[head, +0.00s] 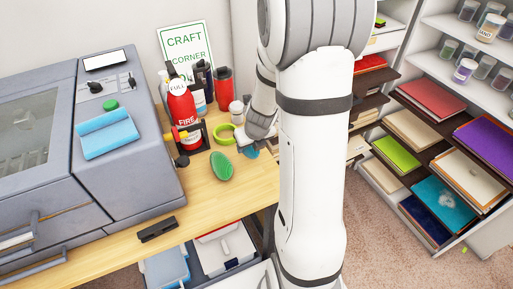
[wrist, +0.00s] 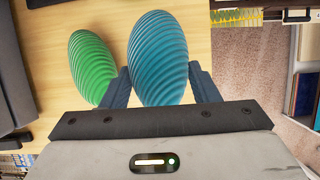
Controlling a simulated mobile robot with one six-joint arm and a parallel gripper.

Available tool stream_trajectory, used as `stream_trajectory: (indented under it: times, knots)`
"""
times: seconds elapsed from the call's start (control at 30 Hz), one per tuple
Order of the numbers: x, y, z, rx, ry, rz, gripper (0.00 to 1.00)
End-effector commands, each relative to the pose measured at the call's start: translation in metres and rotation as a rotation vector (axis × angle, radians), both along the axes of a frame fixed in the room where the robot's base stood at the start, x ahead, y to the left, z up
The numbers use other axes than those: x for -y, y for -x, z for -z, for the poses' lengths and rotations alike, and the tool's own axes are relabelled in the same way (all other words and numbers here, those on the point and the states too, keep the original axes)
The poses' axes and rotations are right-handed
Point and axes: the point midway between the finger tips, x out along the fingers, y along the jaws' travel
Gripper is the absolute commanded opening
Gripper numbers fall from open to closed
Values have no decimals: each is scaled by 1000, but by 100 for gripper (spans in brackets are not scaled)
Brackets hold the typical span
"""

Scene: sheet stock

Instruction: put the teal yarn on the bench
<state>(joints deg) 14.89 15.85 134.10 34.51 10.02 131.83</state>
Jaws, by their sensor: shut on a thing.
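The teal yarn (wrist: 158,58) is a ribbed oval ball between the two fingers of my gripper (head: 251,143), which is shut on it. In the head view only a small part of the teal yarn (head: 251,153) shows below the fingers; my arm hides some of the area. It is over the right part of the wooden bench (head: 205,205), near its right edge. I cannot tell whether it touches the bench top. A similar green yarn (head: 221,166) lies on the bench just left of it, and also shows in the wrist view (wrist: 92,68).
A red fire extinguisher (head: 183,115), a green tape roll (head: 224,134) and a white-lidded jar (head: 237,112) stand behind. A large grey machine (head: 130,150) fills the left. A black object (head: 157,230) lies at the front edge. Paper shelves (head: 430,150) stand right.

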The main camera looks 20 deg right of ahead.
Motion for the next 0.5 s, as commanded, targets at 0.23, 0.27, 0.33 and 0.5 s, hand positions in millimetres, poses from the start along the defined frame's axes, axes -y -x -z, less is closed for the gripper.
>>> stream_trajectory:
  times: [0.23,0.27,0.33,0.5]
  knots:
    - [-11,-2,23,0,0,-23,32]
    - [-11,-2,27,0,-1,-24,32]
    - [-12,-2,38,0,0,-25,32]
    - [-13,-3,51,0,0,-28,32]
